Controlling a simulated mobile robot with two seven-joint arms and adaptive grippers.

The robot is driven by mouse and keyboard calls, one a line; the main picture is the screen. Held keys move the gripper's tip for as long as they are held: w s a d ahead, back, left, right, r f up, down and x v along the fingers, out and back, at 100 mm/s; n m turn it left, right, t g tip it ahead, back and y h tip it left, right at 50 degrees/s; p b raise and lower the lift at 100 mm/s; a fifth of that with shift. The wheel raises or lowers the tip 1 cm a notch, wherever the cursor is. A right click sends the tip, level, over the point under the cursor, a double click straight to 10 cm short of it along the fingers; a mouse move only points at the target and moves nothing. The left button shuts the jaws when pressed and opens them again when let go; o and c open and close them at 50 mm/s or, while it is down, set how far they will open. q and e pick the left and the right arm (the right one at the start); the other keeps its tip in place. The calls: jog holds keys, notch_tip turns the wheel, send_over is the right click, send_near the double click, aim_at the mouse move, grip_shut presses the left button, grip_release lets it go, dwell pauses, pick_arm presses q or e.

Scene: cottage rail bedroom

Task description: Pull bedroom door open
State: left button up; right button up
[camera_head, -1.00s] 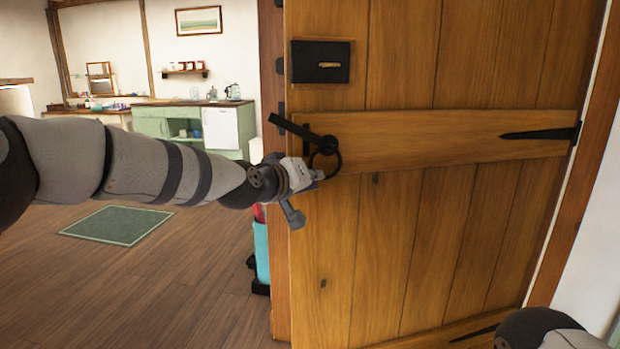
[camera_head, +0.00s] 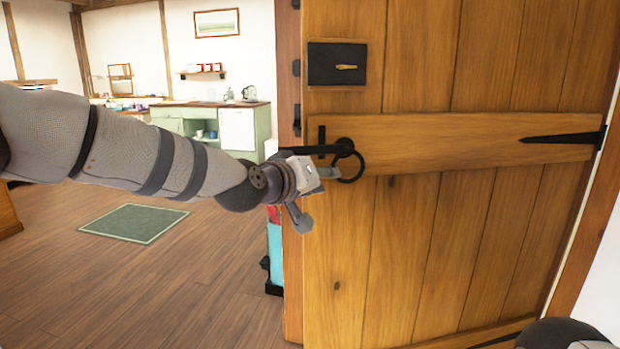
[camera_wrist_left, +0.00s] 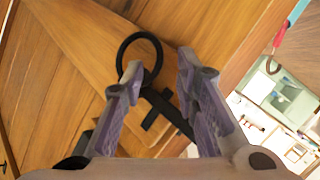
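The bedroom door (camera_head: 430,230) is made of brown wooden planks and fills the right half of the head view. Its free left edge shows beside a wooden post (camera_head: 289,100); I cannot tell the exact gap. A black ring handle (camera_head: 362,167) and a nearly level latch bar (camera_head: 320,149) sit near that edge. My left gripper (camera_head: 318,194) is at the ring, one finger close to it. In the left wrist view, the fingers (camera_wrist_left: 158,80) are spread, with the ring (camera_wrist_left: 121,52) by the left fingertip; contact is unclear. My right gripper is out of view.
A black lock box (camera_head: 325,70) is above the ring. A turquoise object (camera_head: 275,255) stands low beside the door edge. Open wooden floor with a green mat (camera_head: 135,223) lies to the left. A green cabinet (camera_head: 190,122) stands farther back.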

pick_arm(q)
jog(key=v, duration=0.8)
jog(key=shift+s+r, duration=0.15)
jog(key=shift+s, duration=0.15)
jog(key=shift+a, duration=0.15)
